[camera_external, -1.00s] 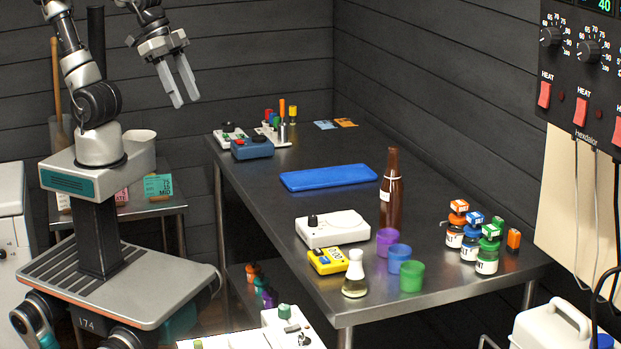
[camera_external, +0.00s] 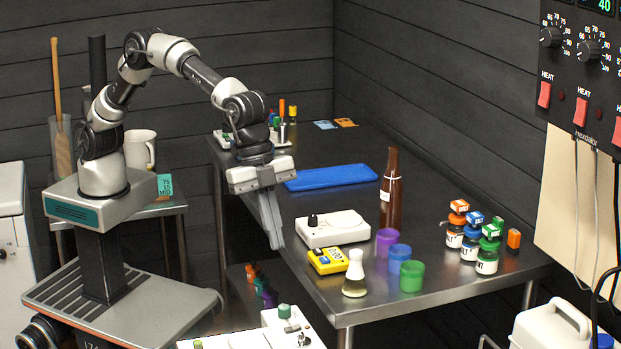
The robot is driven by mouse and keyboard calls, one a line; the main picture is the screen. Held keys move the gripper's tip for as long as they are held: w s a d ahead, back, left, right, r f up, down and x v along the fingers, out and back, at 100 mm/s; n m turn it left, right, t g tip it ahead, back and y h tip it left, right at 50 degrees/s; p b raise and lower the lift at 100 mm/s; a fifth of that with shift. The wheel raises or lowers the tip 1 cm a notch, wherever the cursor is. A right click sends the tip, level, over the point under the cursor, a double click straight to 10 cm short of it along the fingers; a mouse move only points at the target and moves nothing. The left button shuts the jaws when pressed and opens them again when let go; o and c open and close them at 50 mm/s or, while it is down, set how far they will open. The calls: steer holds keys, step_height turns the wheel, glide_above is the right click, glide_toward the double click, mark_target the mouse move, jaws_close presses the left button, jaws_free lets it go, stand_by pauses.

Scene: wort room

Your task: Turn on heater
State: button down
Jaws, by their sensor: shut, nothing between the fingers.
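A black control panel (camera_external: 566,72) hangs on the right wall with dials, green displays and red switches labelled HEAT: a left switch (camera_external: 544,94), a middle switch (camera_external: 581,111) and a third one cut by the picture edge. Whether they are on is too small to tell. A white flat device with a black knob (camera_external: 333,228) stands on the table; I cannot tell if it is a heater. My gripper (camera_external: 276,244) is shut and empty, pointing down by the table's left edge, left of the white device and far from the panel.
The steel table (camera_external: 420,190) carries a yellow meter (camera_external: 328,262), a flask (camera_external: 354,275), a brown bottle (camera_external: 391,195), coloured cups, small capped bottles and a blue mat (camera_external: 331,178). A white machine (camera_external: 265,335) stands at the front.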

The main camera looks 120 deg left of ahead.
steer(key=shift+w+d+f, duration=0.3)
steer(key=shift+d+f, duration=0.05)
steer(key=shift+f, duration=0.3)
steer(key=shift+w+d+f, duration=0.25)
steer(key=shift+d+f, duration=0.05)
steer(key=shift+f, duration=0.3)
steer(key=shift+f, duration=0.1)
glide_above(298, 327)
steer(key=s, duration=0.2)
steer(key=f, duration=1.2)
steer(key=shift+w+a+b, duration=0.2)
steer(key=shift+w+b, duration=0.05)
steer(key=shift+b, duration=0.15)
steer(key=shift+w+a+f, duration=0.1)
steer(key=shift+w+f, duration=0.05)
steer(key=shift+f, duration=0.4)
